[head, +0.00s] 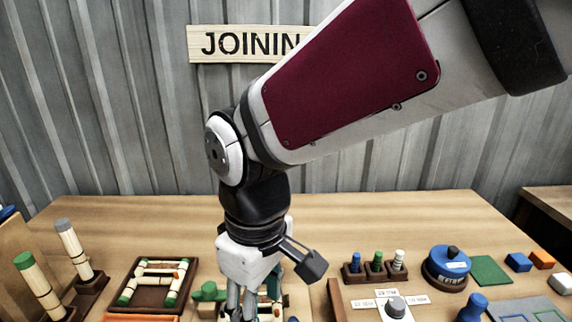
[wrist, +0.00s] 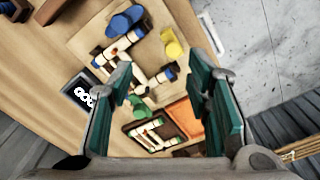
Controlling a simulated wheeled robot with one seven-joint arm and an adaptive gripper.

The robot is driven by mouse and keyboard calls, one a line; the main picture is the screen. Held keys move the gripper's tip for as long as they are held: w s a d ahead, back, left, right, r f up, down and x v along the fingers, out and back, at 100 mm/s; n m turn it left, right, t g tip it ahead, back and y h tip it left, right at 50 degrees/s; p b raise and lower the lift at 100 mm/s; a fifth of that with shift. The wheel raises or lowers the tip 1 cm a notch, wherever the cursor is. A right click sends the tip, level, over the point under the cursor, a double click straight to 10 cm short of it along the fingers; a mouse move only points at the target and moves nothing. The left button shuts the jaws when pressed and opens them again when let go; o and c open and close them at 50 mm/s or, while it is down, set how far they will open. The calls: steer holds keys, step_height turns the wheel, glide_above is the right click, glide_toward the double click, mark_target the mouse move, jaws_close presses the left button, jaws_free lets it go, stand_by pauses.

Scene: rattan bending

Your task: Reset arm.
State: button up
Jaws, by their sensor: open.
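My gripper (head: 248,312) hangs pointing down over the front middle of the wooden table (head: 400,215) in the head view, its fingertips cut off by the lower edge. In the wrist view my gripper (wrist: 165,95) has its two teal-padded fingers spread wide with nothing between the pads. Below and beyond the fingers lies a work area with a rattan piece with blue ends (wrist: 122,48), a yellow part (wrist: 173,46) and a green part (wrist: 146,110). The arm hides part of the table's middle in the head view.
A rattan frame with green ends lies in a brown tray (head: 138,300) at left. Upright rattan poles (head: 72,245) stand further left. To the right are a peg rack (head: 375,277), a round blue holder (head: 448,268) and a green square (head: 490,270). The table's back is clear.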

steer(key=s+d+r+m+t, duration=0.1)
steer(key=d+m, duration=0.3)
steer(key=d, duration=0.4)
steer(key=s+d+r+m+t, duration=0.1)
steer(key=s+d+r+m, duration=0.2)
steer(key=d, duration=0.4)
steer(key=s+d+r+m+t+p, duration=0.1)
steer(key=s+d+r+m, duration=0.1)
steer(key=d, duration=0.6)
steer(key=s+m, duration=0.1)
steer(key=m, duration=0.1)
steer(key=shift+d+r+m+t, duration=0.35)
steer(key=shift+m+t, duration=0.05)
